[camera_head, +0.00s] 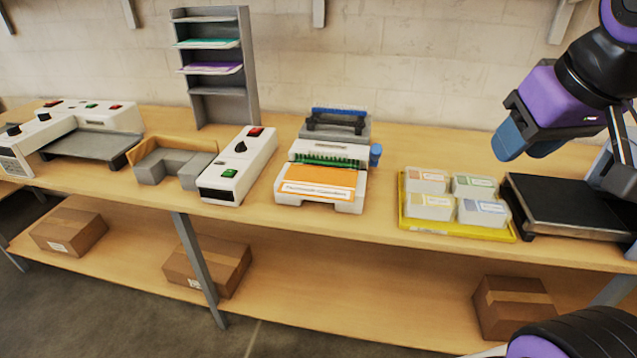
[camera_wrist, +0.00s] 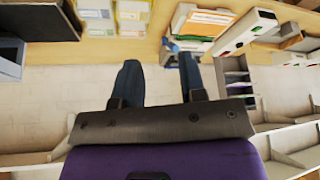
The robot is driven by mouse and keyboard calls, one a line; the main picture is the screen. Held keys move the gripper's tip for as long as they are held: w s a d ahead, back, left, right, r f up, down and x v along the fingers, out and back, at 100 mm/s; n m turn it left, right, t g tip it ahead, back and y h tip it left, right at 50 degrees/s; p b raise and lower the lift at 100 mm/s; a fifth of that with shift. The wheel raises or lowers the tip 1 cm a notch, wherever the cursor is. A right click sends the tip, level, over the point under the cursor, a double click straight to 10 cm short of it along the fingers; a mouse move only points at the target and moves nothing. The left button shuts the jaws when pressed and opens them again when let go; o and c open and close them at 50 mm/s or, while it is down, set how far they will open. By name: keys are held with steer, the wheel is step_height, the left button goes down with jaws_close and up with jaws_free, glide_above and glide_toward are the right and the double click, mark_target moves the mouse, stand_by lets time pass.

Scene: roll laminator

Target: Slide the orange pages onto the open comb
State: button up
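The orange pages (camera_head: 318,181), with a white label strip along the front, lie flat on the front bed of the white binding machine (camera_head: 350,207). The green comb (camera_head: 328,161) stands just behind their back edge; I cannot tell whether any teeth pass through the pages. The orange pages also show upside down near the top of the wrist view (camera_wrist: 207,17). My gripper (camera_head: 526,146) is raised at the right, well away from the machine. In the wrist view its two blue fingers (camera_wrist: 160,82) are apart with nothing between them.
A yellow tray (camera_head: 459,233) of small labelled boxes and a black-topped device (camera_head: 560,203) stand right of the machine. A white switch unit (camera_head: 238,168) stands close on its left. A grey shelf rack (camera_head: 221,70) rises behind.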

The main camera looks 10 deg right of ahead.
steer(key=c, duration=0.5)
steer(key=shift+w+f, duration=0.2)
jaws_close()
steer(key=w+a+f+n+g+h, duration=0.1)
steer(key=w+a+f+n+h, duration=0.2)
steer(key=w+f+n+h, duration=0.4)
steer(key=w+a+f+n+g+h, duration=0.1)
steer(key=w+a+f+n+h, duration=0.2)
steer(key=w+f+n+h, duration=0.5)
steer(key=w+a+f+n+t+y, duration=0.35)
steer(key=a+f+n+t, duration=0.4)
steer(key=a+f, duration=0.3)
steer(key=w+a+f+n+t+y, duration=0.2)
steer(key=a+f+n+t+y, duration=0.35)
steer(key=a+f+n, duration=0.45)
steer(key=shift+m+h, duration=0.4)
steer(key=shift+m, duration=0.05)
steer(key=x, duration=0.4)
steer(key=r+x, duration=0.1)
steer(key=x, duration=0.3)
steer(key=r+x, duration=0.1)
steer(key=x, duration=0.4)
steer(key=shift+w+a, duration=0.3)
